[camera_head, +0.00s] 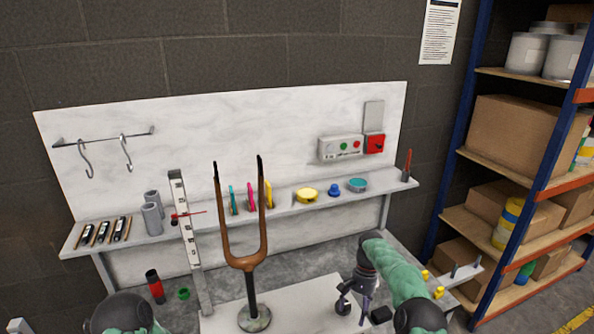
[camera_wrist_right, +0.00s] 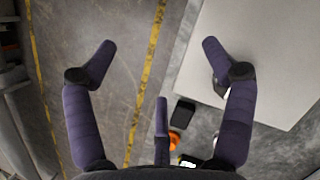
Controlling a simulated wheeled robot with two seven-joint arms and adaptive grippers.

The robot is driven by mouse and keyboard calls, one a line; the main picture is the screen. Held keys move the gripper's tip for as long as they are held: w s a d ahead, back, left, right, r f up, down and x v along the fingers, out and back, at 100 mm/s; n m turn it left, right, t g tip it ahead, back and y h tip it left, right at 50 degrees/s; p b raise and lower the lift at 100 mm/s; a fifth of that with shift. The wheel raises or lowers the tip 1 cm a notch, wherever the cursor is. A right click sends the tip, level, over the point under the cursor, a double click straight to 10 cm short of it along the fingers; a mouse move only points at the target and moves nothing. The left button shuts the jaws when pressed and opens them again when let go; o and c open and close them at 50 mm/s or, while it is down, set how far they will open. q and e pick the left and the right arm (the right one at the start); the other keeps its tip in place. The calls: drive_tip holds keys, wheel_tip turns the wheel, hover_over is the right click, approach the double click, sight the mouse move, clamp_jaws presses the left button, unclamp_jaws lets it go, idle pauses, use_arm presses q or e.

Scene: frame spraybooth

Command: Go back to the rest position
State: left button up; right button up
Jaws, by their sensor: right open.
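My right gripper (camera_head: 355,296) is at the right part of the workbench in the head view, at the end of my green right arm. In the right wrist view its purple fingers (camera_wrist_right: 158,52) are spread wide with nothing between them. The floor and a pale board (camera_wrist_right: 255,65) show beyond the fingers. A brown fork (camera_head: 245,235) stands upright on a dark round-based stand (camera_head: 254,318), to the left of my right gripper and apart from it. Part of my left arm shows at the lower left edge of the head view; its gripper does not show.
A shelf (camera_head: 290,203) with small tools and tapes runs along the white back panel (camera_head: 240,130). A ruler-like upright (camera_head: 188,235), a red-and-black cylinder (camera_head: 155,287) and a green ring (camera_head: 183,294) are left of the fork. A rack with boxes (camera_head: 525,130) stands right.

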drive_tip(key=s+a+f+n+t+y, duration=0.1)
drive_tip(key=s+a+f, duration=0.2)
drive_tip(key=s+f, duration=0.6)
drive_tip(key=s+a+f+n+t+y, duration=0.1)
drive_tip(key=s+a+f, duration=0.1)
drive_tip(key=s+f, duration=0.65)
drive_tip(key=s+a+t, duration=0.1)
drive_tip(key=s+a, duration=0.1)
drive_tip(key=s, duration=0.7)
drive_tip(key=s+a+t, duration=0.1)
drive_tip(key=s+a, duration=0.1)
drive_tip(key=s, duration=0.7)
drive_tip(key=shift+a+n+t, duration=0.15)
drive_tip(key=shift+n+t, duration=0.15)
